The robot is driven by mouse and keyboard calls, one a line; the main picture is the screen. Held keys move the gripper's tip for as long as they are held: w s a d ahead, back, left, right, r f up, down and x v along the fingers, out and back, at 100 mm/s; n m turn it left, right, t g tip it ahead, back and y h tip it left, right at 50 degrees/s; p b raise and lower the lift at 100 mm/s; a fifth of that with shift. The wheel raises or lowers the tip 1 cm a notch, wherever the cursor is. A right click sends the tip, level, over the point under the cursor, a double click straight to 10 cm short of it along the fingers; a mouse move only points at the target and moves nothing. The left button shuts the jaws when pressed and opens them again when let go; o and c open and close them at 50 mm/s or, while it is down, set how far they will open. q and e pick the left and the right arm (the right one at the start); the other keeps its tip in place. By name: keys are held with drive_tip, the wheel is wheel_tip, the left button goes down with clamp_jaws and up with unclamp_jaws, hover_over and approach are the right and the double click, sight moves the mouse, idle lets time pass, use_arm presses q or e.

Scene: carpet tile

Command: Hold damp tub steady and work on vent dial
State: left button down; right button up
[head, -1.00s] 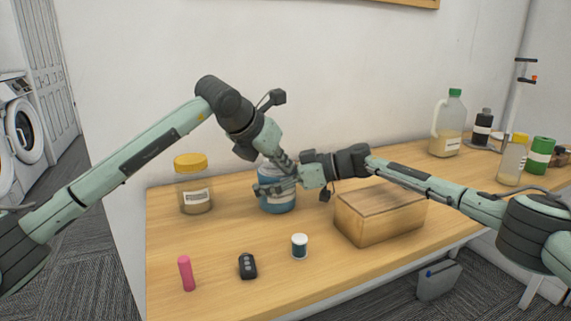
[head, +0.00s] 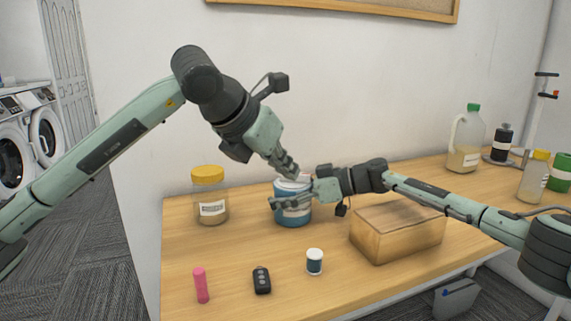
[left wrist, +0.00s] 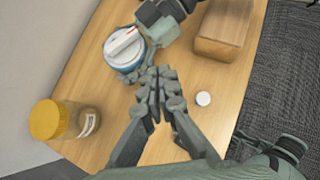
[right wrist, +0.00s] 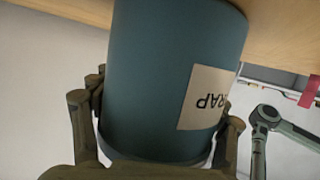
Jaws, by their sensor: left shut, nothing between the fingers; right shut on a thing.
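The damp tub (head: 293,217) is a blue round tub with a white lid, upright on the table. Its white vent dial (left wrist: 124,42), with a raised bar and a small red mark, shows on top in the left wrist view. My right gripper (head: 282,203) is shut around the tub's side; in the right wrist view the tub (right wrist: 155,80) sits between its fingers with a partly hidden label. My left gripper (head: 293,174) is shut and empty, its tips close to the lid. In the left wrist view its fingers (left wrist: 160,75) are beside the dial, apart from it.
A yellow-lidded jar (head: 210,200) stands left of the tub. A wooden box (head: 397,235) lies under my right forearm. A small white-capped jar (head: 314,262), a black remote (head: 262,281) and a pink stick (head: 201,286) are in front. Bottles, including a jug (head: 466,145), stand far right.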

use_arm(q)
drive_tip(key=shift+s+a+r, duration=0.15)
drive_tip(key=shift+s+r, duration=0.45)
use_arm(e)
drive_tip(key=o, duration=1.5)
drive_tip(key=shift+o, duration=0.2)
